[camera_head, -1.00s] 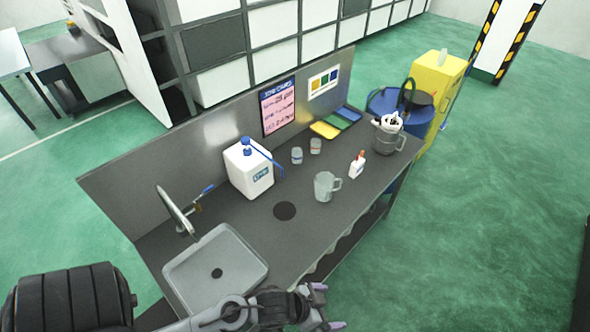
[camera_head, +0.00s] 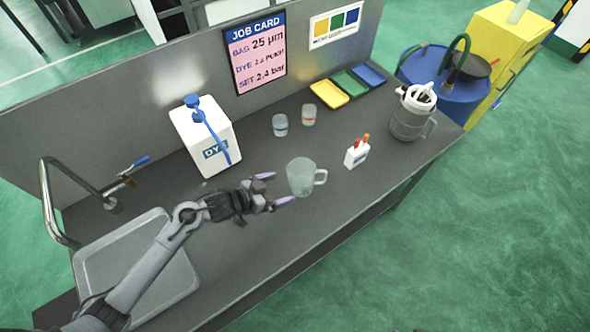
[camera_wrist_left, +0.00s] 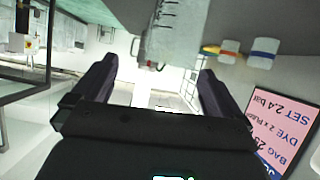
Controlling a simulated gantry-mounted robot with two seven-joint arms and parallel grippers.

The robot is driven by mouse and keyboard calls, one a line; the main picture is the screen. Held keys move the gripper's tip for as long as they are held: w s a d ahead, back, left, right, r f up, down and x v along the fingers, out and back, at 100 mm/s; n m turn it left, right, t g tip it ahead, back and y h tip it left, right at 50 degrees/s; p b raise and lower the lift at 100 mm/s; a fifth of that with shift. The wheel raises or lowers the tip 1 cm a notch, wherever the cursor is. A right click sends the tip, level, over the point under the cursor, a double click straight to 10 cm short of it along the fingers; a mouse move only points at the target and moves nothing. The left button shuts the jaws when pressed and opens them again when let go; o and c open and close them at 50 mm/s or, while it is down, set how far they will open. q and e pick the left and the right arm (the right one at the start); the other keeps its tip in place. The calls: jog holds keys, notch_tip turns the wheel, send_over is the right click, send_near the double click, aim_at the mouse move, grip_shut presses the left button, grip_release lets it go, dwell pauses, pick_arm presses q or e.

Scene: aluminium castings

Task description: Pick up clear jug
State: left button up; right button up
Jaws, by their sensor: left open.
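The clear jug (camera_head: 301,178) stands upright on the grey counter, its handle to the right in the head view. My left gripper (camera_head: 275,189) is open, just left of the jug, with its purple fingertips pointing at it. In the left wrist view, the picture is upside down and the clear jug (camera_wrist_left: 172,32), with graduation marks, shows ahead of my open left gripper (camera_wrist_left: 157,67). Nothing is between the fingers that I can make out. I cannot tell whether a fingertip touches the jug. My right gripper is not in view.
A white dye container (camera_head: 205,140) stands behind my left gripper. Two small cups (camera_head: 280,125) (camera_head: 309,115) are behind the jug. A small white holder (camera_head: 356,153) and a larger pitcher (camera_head: 408,118) stand to the right. A sink (camera_head: 150,270) is at left.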

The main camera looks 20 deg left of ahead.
pick_arm(q)
jog(key=w+b, duration=0.1)
jog(key=w+a+b, duration=0.1)
jog(key=shift+w+a+r+t, duration=0.1)
jog(key=shift+w+a+t, duration=0.05)
jog(key=shift+w+t, duration=0.2)
send_near(312, 166)
jog(key=shift+b+x, duration=0.35)
jog(key=shift+x, duration=2.65)
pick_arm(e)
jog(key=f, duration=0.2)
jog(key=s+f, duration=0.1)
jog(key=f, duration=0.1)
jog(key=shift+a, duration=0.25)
pick_arm(q)
jog(key=c, duration=1)
